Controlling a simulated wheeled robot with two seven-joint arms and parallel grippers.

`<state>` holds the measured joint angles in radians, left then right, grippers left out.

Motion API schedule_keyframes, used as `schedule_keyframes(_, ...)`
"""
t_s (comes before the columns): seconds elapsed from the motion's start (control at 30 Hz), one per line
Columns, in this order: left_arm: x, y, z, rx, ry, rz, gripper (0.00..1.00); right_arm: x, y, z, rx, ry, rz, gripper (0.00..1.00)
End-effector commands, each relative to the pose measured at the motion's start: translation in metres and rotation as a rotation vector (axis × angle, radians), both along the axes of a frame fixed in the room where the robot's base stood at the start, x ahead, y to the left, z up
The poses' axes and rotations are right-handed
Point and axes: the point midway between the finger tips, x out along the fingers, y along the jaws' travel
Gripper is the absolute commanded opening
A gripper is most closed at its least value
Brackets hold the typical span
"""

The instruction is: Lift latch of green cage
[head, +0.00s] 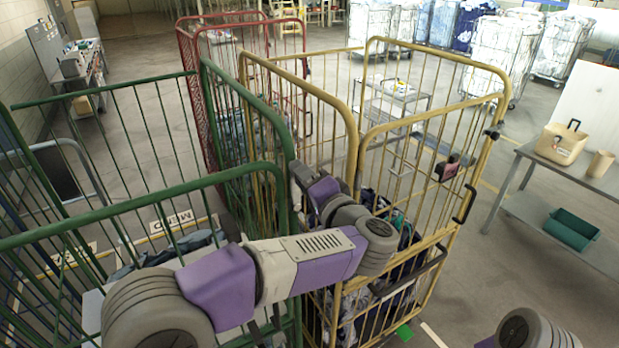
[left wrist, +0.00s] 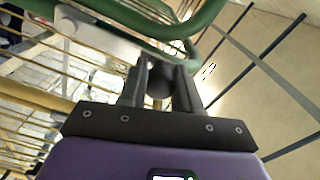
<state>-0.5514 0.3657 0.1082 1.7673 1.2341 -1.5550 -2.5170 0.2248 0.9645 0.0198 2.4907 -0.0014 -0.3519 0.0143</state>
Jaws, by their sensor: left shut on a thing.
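The green cage (head: 100,216) stands at the left front, with its rails and bars close to me. My left gripper (head: 297,176) is at the cage's right corner post, its arm reaching across the front of the cage. In the left wrist view the left gripper (left wrist: 160,88) has its two dark fingers closed around a dark rounded piece, the latch (left wrist: 159,79), just below a green tube of the cage. In the head view the latch is hidden by the gripper. My right gripper is not in view; only part of my right arm shows at the lower right.
A yellow cage (head: 484,80) holding cloth bags stands close on the right of the green one. A red cage (head: 188,95) is behind. A grey table (head: 540,165) with a beige bin (head: 562,146) is at the right. Floor between yellow cage and table is mostly clear.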

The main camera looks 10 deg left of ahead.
Motion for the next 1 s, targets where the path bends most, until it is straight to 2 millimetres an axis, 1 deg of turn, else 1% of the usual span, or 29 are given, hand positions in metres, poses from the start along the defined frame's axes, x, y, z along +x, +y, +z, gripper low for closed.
schedule_keyframes(0.27,0.000,-0.001,-0.002,0.005,0.008,0.000,0.00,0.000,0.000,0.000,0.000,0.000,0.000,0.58)
schedule_keyframes(0.3,0.000,-0.001,-0.002,0.005,0.008,0.000,0.34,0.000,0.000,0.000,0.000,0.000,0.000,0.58)
schedule_keyframes(0.47,0.000,0.000,-0.001,0.004,0.006,0.001,0.58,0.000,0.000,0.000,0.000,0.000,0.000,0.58)
schedule_keyframes(0.77,-0.001,-0.002,-0.001,0.002,0.002,0.000,0.58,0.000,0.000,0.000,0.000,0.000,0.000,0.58)
schedule_keyframes(0.87,-0.008,-0.009,-0.001,0.002,0.002,-0.002,0.58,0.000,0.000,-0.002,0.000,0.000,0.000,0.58)
schedule_keyframes(1.0,-0.025,-0.026,-0.002,0.003,0.002,-0.005,0.58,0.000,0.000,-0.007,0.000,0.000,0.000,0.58)
